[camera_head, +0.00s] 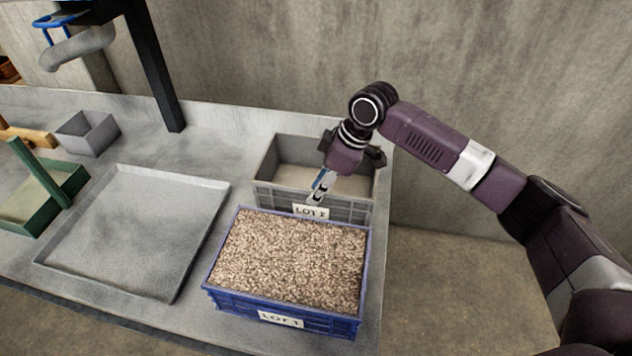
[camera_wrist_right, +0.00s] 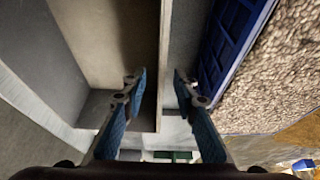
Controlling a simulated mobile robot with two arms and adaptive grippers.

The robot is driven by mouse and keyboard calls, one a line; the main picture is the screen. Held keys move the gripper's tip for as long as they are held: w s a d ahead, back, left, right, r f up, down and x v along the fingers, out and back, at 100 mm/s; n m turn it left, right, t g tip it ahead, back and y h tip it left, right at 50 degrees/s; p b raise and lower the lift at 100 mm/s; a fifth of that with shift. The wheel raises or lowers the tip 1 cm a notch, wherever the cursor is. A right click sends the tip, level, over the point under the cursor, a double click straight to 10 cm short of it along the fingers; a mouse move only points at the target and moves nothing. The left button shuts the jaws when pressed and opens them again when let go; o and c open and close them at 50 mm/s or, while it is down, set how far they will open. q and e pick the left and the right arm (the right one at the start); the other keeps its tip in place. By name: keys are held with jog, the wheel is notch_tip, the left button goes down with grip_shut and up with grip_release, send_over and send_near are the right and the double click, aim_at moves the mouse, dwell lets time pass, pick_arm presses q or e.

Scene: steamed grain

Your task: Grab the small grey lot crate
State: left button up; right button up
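The grey crate (camera_head: 350,211) labelled LOT 2 stands at the right end of the worktop, behind the blue crate. It looks empty inside. In the right wrist view its wall (camera_wrist_right: 163,60) runs between my two fingers. My right gripper (camera_head: 316,198) points down at the crate's near wall, just above the label. In the wrist view the right gripper (camera_wrist_right: 160,84) is open, with one finger on each side of the wall and visible gaps. Whether a finger touches the wall I cannot tell. My left gripper is not in view.
The blue crate (camera_head: 285,322) labelled LOT 1, full of grain, stands close in front of the grey crate. A wide grey tray (camera_head: 130,230), a green-framed box (camera_head: 70,180) and a small grey box (camera_head: 88,133) lie left. A dark post (camera_head: 155,70) rises behind.

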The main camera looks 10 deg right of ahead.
aim_at(303, 205)
jog(key=shift+w+a+f, duration=0.35)
jog(key=shift+a+f, duration=0.05)
jog(key=shift+a, duration=0.1)
jog(key=shift+a+f, duration=0.15)
jog(key=shift+f, duration=0.15)
jog(key=p+x, duration=0.1)
jog(key=x, duration=0.5)
jog(key=shift+s+a, duration=0.1)
jog(key=shift+s, duration=0.05)
jog(key=shift+f, duration=0.2)
grip_shut()
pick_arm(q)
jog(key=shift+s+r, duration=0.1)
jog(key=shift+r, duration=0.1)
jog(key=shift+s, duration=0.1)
pick_arm(e)
jog(key=shift+r, duration=0.15)
